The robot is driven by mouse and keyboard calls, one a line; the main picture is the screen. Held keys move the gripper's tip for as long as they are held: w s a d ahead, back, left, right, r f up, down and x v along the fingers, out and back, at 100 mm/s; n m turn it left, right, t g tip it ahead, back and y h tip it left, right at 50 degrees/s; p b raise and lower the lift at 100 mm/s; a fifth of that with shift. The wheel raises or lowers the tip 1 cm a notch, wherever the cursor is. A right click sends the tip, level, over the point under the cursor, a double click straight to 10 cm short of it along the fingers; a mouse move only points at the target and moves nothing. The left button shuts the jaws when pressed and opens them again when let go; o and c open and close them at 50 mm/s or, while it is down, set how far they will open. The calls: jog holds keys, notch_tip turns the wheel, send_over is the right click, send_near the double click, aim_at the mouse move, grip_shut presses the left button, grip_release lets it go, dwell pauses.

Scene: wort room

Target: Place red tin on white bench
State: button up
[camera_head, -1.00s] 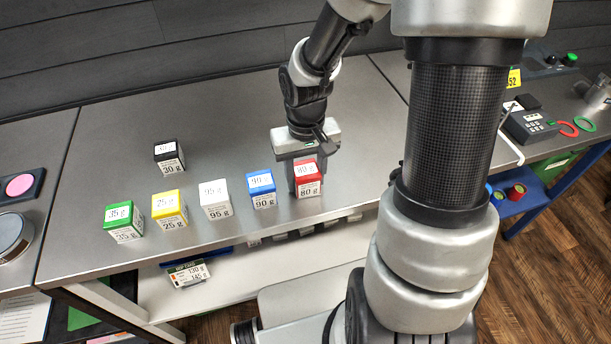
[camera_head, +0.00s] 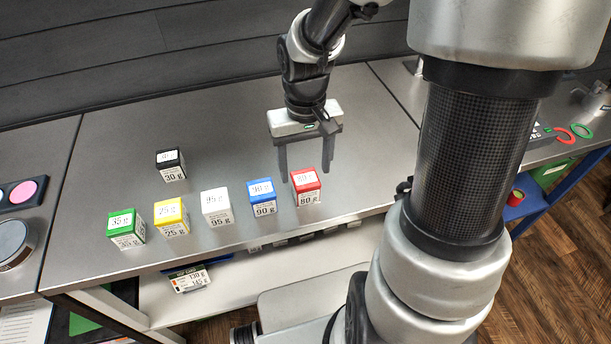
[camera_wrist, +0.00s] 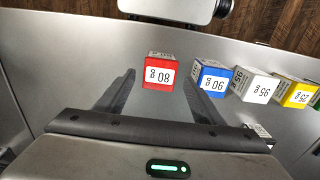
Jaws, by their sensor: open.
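The red tin (camera_head: 307,187), a small cube labelled 80 g, stands upright on the grey metal bench top (camera_head: 225,137), at the right end of a row of tins. My gripper (camera_head: 308,174) is open and empty, above and behind the red tin in the head view. In the wrist view the red tin (camera_wrist: 160,72) lies ahead of the spread fingers of my gripper (camera_wrist: 165,78), with bench top showing around it. I cannot tell for sure which surface is the white bench; a pale shelf (camera_head: 235,288) shows below the bench's front edge.
Blue (camera_head: 262,198), white (camera_head: 217,207), yellow (camera_head: 171,217) and green (camera_head: 126,229) tins stand left of the red tin, the blue one close by. A black tin (camera_head: 171,165) stands behind them. A red-topped object (camera_head: 516,197) sits on a blue shelf at right.

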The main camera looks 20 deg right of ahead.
aim_at(306, 179)
notch_tip(306, 179, up, 5)
jog(key=shift+r+p, duration=0.15)
jog(key=shift+p, duration=0.15)
